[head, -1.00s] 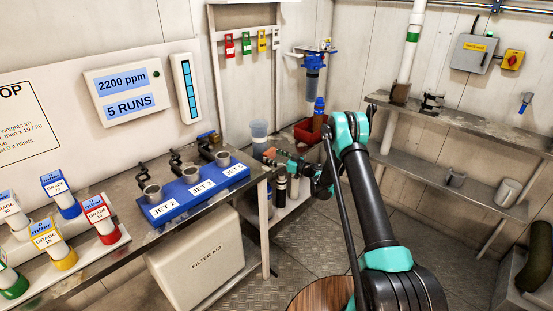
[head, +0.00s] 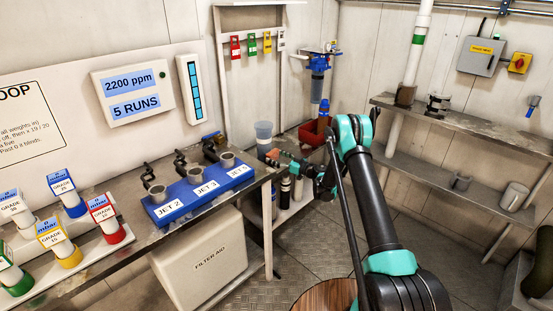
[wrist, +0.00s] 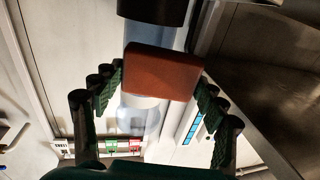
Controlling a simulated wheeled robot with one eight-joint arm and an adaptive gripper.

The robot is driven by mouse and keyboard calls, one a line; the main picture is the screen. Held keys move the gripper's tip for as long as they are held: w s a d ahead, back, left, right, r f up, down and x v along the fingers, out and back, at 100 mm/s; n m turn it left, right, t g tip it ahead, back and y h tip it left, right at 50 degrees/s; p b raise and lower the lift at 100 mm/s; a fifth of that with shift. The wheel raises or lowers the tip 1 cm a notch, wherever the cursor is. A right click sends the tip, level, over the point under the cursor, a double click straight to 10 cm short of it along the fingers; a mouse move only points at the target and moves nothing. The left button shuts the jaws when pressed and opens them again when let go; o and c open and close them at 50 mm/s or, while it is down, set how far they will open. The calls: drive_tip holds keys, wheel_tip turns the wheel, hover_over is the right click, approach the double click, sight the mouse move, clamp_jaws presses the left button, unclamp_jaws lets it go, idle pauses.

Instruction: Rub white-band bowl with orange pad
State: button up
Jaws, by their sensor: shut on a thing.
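My gripper (wrist: 158,100) is shut on the orange pad (wrist: 162,72), a rust-orange block held between its dark green fingers. In the head view the pad (head: 271,153) is small, at the gripper's end beyond the blue rack. In the wrist view a bluish translucent cylinder (wrist: 150,34) with a black end (wrist: 152,8) stands behind the pad. I cannot tell whether the pad touches it. In the head view, several upright bowls stand below the gripper, including a dark one (head: 285,190) with a pale band. My arm partly hides this area.
A clear cup (head: 264,132) stands behind the gripper. The blue jet rack (head: 200,190) stands on the bench at left. A shelf unit (head: 460,125) lines the right wall. Floor between is clear.

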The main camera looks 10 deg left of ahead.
sight(278, 150)
drive_tip(key=shift+x, duration=0.8)
drive_tip(key=shift+w+d, duration=0.5)
drive_tip(key=shift+w, duration=0.3)
drive_tip(key=shift+w+d, duration=0.45)
drive_tip(key=shift+w, duration=0.5)
drive_tip(key=shift+s+a, duration=0.45)
drive_tip(key=shift+s, duration=0.45)
drive_tip(key=shift+s+a, duration=0.5)
drive_tip(key=shift+s, duration=0.35)
drive_tip(key=shift+d+r, duration=0.1)
drive_tip(key=shift+r, duration=0.55)
drive_tip(key=shift+w+d, duration=0.45)
drive_tip(key=shift+w, duration=0.4)
drive_tip(key=shift+w+d, duration=0.45)
drive_tip(key=shift+w, duration=0.45)
